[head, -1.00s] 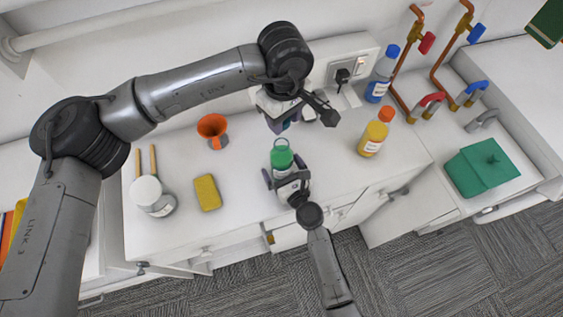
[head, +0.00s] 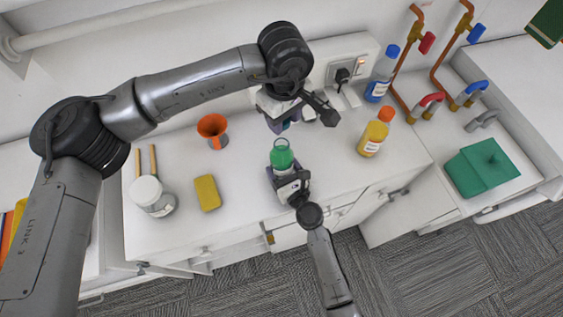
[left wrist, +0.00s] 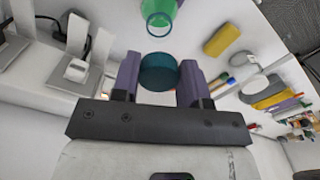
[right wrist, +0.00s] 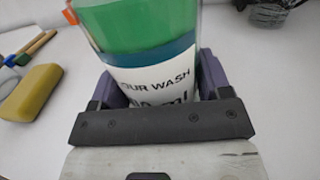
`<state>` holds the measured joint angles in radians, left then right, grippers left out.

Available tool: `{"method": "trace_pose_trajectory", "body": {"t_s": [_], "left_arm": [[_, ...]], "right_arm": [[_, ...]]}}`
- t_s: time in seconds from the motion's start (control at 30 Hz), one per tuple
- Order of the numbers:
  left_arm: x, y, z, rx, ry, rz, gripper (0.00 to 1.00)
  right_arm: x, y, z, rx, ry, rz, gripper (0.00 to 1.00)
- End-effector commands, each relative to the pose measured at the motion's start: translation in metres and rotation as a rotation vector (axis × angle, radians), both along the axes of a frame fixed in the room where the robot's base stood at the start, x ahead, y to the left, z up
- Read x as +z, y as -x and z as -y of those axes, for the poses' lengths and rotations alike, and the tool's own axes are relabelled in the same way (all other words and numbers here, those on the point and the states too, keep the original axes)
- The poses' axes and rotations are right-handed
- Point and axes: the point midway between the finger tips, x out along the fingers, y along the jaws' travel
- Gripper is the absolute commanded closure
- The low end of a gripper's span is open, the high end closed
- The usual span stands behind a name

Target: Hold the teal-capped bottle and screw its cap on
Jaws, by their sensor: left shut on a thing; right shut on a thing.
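The bottle (head: 281,158) holds green liquid and stands upright near the counter's front, its neck open and uncapped. My right gripper (head: 283,178) is shut around its lower body; the right wrist view shows the fingers on both sides of the labelled bottle (right wrist: 145,60). The teal cap (left wrist: 158,72) is between the fingers of my left gripper (left wrist: 160,82), which is shut on it. In the head view my left gripper (head: 284,122) is behind the bottle, apart from it, and its cap is mostly hidden. The left wrist view shows the open bottle mouth (left wrist: 158,22) beyond the cap.
An orange funnel (head: 212,127), a yellow sponge (head: 207,193) and a white-lidded jar (head: 150,195) stand left. A yellow bottle (head: 374,135) and a blue bottle (head: 381,77) stand right. A socket box (head: 343,62) is behind. The sink (head: 500,140) is at right.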

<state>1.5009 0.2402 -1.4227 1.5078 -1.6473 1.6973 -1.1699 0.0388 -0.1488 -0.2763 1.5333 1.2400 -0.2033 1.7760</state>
Motion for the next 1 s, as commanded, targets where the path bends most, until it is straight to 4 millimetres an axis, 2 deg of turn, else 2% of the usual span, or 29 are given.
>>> {"method": "trace_pose_trajectory", "body": {"t_s": [0.23,0.57,1.0], "left_arm": [[-0.009,0.0,0.0,0.0,-0.002,-0.001,0.81],[-0.048,0.001,0.0,0.0,-0.001,0.0,0.81],[-0.05,0.0,0.0,0.0,-0.001,0.002,0.81]], "right_arm": [[0.0,0.0,0.0,0.0,0.0,0.0,0.72],[0.0,0.0,0.0,0.0,0.0,0.0,0.72],[0.0,0.0,0.0,0.0,-0.001,0.0,0.72]]}}
